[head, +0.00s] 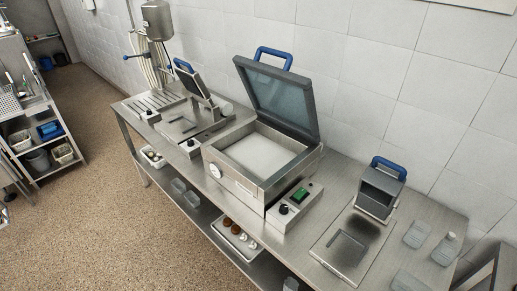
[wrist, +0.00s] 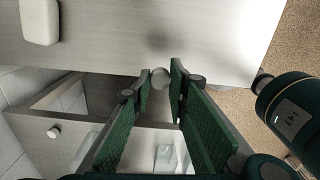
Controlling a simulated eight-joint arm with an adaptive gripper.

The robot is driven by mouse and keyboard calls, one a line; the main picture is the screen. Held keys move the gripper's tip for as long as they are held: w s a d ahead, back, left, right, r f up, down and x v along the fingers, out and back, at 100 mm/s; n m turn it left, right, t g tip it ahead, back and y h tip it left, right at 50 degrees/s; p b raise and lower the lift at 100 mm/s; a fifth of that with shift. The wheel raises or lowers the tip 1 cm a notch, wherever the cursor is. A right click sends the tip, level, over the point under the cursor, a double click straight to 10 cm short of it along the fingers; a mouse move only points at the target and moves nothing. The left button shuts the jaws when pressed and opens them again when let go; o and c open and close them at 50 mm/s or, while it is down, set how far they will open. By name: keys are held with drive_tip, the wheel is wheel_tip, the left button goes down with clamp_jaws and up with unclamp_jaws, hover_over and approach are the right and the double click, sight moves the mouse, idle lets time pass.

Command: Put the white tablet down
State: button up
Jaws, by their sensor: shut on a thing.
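A small pale round piece, which I take as the white tablet (wrist: 160,79), sits between the tips of my gripper (wrist: 160,86) in the wrist view. The green ribbed fingers close on it from both sides. It appears held above a light grey surface (wrist: 200,30), with a soft dark shadow showing beyond it. Its underside is hidden. In the head view I see neither my gripper nor the tablet.
In the wrist view, a white rounded block (wrist: 40,20) lies at upper left and an open metal box (wrist: 85,93) stands below. In the head view, the steel bench (head: 440,205) carries a machine with a raised lid (head: 280,100) and clear containers (head: 416,234) at right.

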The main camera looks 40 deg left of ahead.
drive_tip(key=shift+r, duration=3.55)
drive_tip(key=w+a+n, duration=0.2)
drive_tip(key=w+a, duration=0.7)
drive_tip(key=w, duration=0.3)
drive_tip(key=n, duration=0.4)
hover_over(409, 210)
wheel_tip(409, 210, down, 4)
drive_tip(key=f, duration=0.1)
drive_tip(key=shift+s, duration=0.15)
drive_tip(key=shift+f, duration=0.1)
drive_tip(key=shift+f, duration=3.1)
